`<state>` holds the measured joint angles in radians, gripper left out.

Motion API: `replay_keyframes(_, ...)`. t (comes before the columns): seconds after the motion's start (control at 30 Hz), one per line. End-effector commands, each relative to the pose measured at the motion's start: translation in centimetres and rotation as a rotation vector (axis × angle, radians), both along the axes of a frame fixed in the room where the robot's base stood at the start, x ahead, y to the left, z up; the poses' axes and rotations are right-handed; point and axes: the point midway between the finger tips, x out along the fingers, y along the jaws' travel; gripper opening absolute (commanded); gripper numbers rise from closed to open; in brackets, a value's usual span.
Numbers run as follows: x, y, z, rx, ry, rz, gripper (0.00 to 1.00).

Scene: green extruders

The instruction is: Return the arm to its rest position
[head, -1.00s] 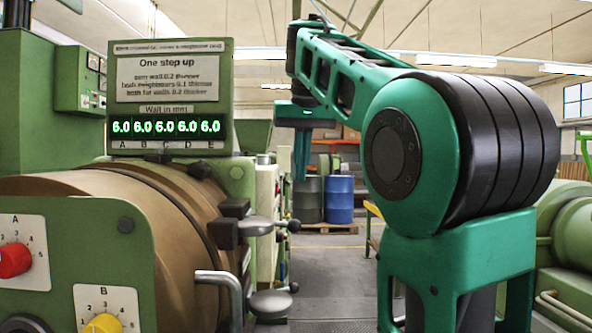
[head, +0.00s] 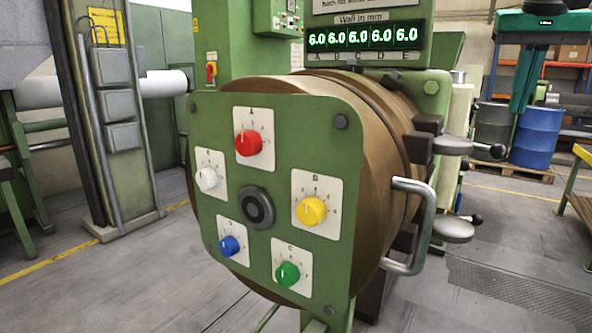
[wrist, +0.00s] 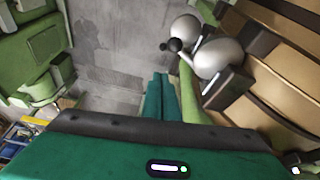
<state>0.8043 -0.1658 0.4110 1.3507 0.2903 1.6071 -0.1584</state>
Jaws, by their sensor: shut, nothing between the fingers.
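My gripper (head: 518,106) hangs at the upper right of the head view, teal, its fingers pointing down. It shows in front of blue and dark drums from this angle. In the wrist view the two teal fingers (wrist: 160,78) lie together with nothing between them. The rest of my arm is mostly outside the head view. In the wrist view grey floor lies beyond the fingertips, and they are apart from the machine's rounded metal handles.
A green control plate (head: 228,120) with several coloured knobs fronts the brown extruder head (head: 385,110). A display (head: 362,38) reads 6.0 throughout. Silver handles (head: 452,146) jut from its right side. A blue drum (head: 537,137) stands on a pallet behind.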

Motion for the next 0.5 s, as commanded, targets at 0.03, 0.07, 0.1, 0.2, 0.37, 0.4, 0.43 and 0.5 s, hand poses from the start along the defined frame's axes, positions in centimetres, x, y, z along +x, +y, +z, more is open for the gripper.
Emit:
replay_keyframes(0.03,-0.6,0.2,-1.8,0.0,0.021,-0.003,0.0)
replay_keyframes(0.07,-1.0,0.1,-3.0,0.001,0.033,-0.007,0.0)
replay_keyframes(0.1,-1.6,0.1,-4.5,0.001,0.047,-0.013,0.0)
replay_keyframes(0.2,-3.3,-0.1,-8.4,0.005,0.079,-0.026,0.0)
replay_keyframes(0.37,-6.9,-0.2,-15.3,0.024,0.132,-0.045,0.0)
replay_keyframes(0.4,-8.0,-0.2,-17.2,0.031,0.145,-0.049,0.0)
replay_keyframes(0.43,-8.8,-0.1,-18.7,0.038,0.154,-0.052,0.0)
replay_keyframes(0.5,-11.0,0.1,-22.1,0.056,0.176,-0.055,0.0)
